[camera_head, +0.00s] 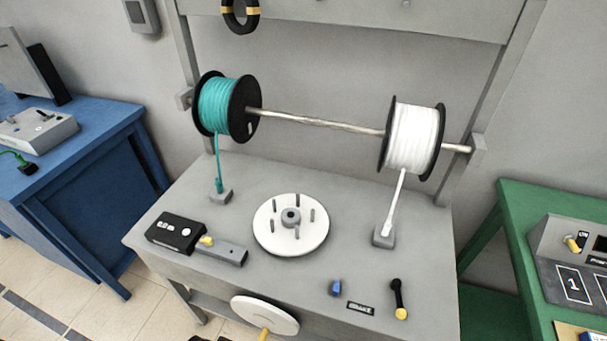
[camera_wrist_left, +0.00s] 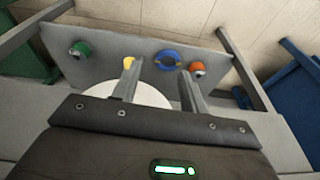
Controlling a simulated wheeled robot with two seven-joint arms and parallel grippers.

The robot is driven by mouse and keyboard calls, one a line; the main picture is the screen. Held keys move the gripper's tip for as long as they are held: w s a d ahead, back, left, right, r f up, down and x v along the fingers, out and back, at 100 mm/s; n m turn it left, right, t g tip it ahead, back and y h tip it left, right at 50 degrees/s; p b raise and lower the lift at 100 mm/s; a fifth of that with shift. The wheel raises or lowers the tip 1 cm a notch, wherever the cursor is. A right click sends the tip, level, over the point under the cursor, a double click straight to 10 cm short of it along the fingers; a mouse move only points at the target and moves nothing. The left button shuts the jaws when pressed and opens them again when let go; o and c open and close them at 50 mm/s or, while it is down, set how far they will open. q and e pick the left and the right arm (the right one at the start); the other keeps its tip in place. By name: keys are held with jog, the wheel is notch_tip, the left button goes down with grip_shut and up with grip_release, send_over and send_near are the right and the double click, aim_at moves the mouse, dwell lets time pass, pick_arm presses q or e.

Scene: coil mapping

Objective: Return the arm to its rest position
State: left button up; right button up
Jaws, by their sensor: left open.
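My left gripper (camera_wrist_left: 160,68) shows in the left wrist view with its two fingers apart and nothing between them. A white disc (camera_wrist_left: 150,96) lies behind and between the fingers. In the head view a white crank disc (camera_head: 262,312) with a yellow handle (camera_head: 264,335) is at the front of the grey bench. Dark shapes at the bottom edge beside it are too cut off to identify. My right gripper is in neither view.
The grey bench (camera_head: 345,260) carries a teal spool (camera_head: 220,105) and white spool (camera_head: 412,138) on a rod, a pegged white disc (camera_head: 290,240) and a black meter (camera_head: 176,232). A blue table (camera_head: 95,125) stands left, a green one (camera_head: 540,195) right. Several coloured round items sit on a panel (camera_wrist_left: 105,62).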

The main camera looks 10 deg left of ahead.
pick_arm(q)
jog(key=s+f+g, duration=0.1)
jog(key=s+f, duration=0.3)
jog(key=f, duration=0.5)
jog(key=s+f, duration=0.4)
jog(key=f, duration=0.6)
jog(key=s+a+f, duration=0.3)
jog(key=s+f, duration=0.4)
jog(key=s, duration=0.4)
jog(key=shift+s+f+g, duration=0.15)
jog(key=shift+f+g, duration=0.2)
jog(key=shift+g, duration=0.05)
jog(key=shift+a, duration=0.1)
jog(key=shift+c, duration=0.6)
jog(key=shift+m, duration=0.3)
jog(key=shift+c, duration=0.2)
